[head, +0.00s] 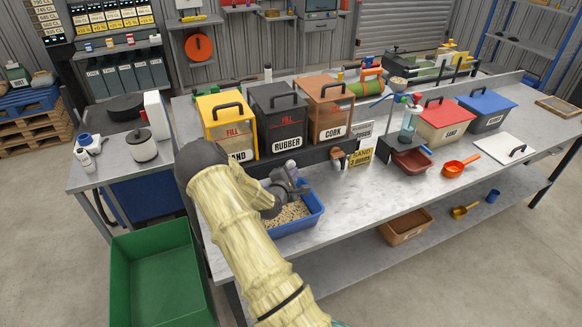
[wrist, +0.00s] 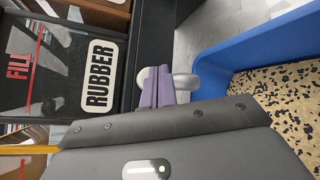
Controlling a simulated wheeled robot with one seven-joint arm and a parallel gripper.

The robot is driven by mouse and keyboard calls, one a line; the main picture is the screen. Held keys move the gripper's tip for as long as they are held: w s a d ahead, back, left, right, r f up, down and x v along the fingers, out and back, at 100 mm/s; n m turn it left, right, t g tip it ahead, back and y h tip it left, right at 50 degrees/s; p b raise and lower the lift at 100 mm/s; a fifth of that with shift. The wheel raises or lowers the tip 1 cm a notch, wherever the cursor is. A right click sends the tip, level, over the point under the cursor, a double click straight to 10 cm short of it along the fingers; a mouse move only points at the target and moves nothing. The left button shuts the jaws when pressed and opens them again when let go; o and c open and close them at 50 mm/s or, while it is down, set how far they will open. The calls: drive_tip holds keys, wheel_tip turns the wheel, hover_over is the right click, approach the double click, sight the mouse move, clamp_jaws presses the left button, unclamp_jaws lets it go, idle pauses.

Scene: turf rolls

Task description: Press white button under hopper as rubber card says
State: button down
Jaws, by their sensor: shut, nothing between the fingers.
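The black hopper labelled RUBBER (head: 283,118) stands between the yellow SAND hopper (head: 228,125) and the brown CORK hopper (head: 328,108). In the wrist view the RUBBER label (wrist: 98,75) lies left of my gripper (wrist: 160,76). Its purple fingers are shut and empty. A rounded white part, probably the button (wrist: 142,76), shows partly behind the fingertips; whether they touch it I cannot tell. In the head view my gripper (head: 290,178) is below the RUBBER hopper, over the blue tray (head: 318,217). A yellow card (head: 360,158) reads SAND 3 doses. A whitish card (head: 362,131) behind it is unreadable.
The blue tray holds beige and black granules (wrist: 285,90). A dark ledge runs under the hoppers. The bench front between the tray and the scoop is clear. A green bin (head: 160,275) stands at left.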

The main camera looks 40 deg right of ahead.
drive_tip(key=shift+w, duration=0.15)
drive_tip(key=shift+w+d, duration=0.1)
drive_tip(key=shift+w, duration=0.15)
drive_tip(key=shift+w+d, duration=0.1)
drive_tip(key=shift+w, duration=0.5)
idle(1.3)
drive_tip(key=shift+s, duration=0.15)
drive_tip(key=shift+s+a, duration=0.2)
drive_tip(key=shift+s, duration=0.65)
drive_tip(key=shift+s, duration=0.1)
drive_tip(key=s, duration=0.2)
drive_tip(key=s+a, duration=0.1)
drive_tip(key=s, duration=0.1)
drive_tip(key=shift+s+a, duration=0.1)
drive_tip(key=shift+s, duration=0.25)
drive_tip(key=shift+a, duration=0.1)
